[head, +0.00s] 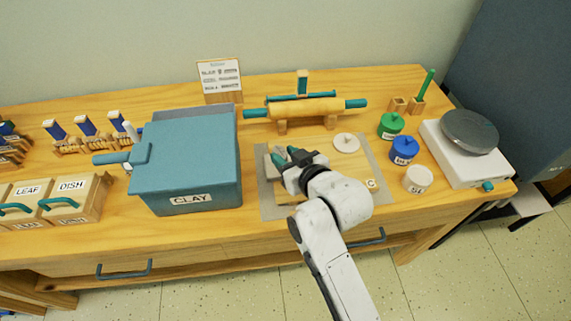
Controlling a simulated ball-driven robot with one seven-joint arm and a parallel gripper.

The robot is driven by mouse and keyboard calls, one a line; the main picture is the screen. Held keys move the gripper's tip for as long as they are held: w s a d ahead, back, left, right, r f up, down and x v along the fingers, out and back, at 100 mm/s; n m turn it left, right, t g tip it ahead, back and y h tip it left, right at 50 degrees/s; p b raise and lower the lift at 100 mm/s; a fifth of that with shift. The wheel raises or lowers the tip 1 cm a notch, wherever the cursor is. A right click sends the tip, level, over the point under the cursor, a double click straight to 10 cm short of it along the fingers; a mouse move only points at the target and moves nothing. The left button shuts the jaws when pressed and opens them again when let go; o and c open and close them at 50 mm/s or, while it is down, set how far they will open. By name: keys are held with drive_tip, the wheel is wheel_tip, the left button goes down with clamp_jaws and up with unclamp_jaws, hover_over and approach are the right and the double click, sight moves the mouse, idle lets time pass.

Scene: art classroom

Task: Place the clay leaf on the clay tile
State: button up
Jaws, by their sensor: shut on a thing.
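My gripper (284,157) is over the left part of the grey work mat (271,206), its teal fingertips pointing down and left. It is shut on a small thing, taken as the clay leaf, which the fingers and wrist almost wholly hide. A pale grey slab, which looks like the clay tile (274,171), lies at the fingertips on the mat, partly covered by the gripper. Whether the held piece touches the slab cannot be told. A round pale disc (346,143) lies apart on the mat, to the right.
A blue CLAY bin (185,160) stands close left of the mat. A rolling pin (305,109) rests on a stand behind. Green (391,125), blue (404,150) and white (418,179) jars and a scale (468,150) stand to the right. LEAF and DISH drawers (55,200) are far left.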

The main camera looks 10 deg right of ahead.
drive_tip(key=shift+w+f, duration=0.25)
drive_tip(key=shift+f, duration=1.65)
drive_tip(key=shift+f, duration=0.1)
drive_tip(key=shift+f, duration=0.1)
drive_tip(key=o, duration=1)
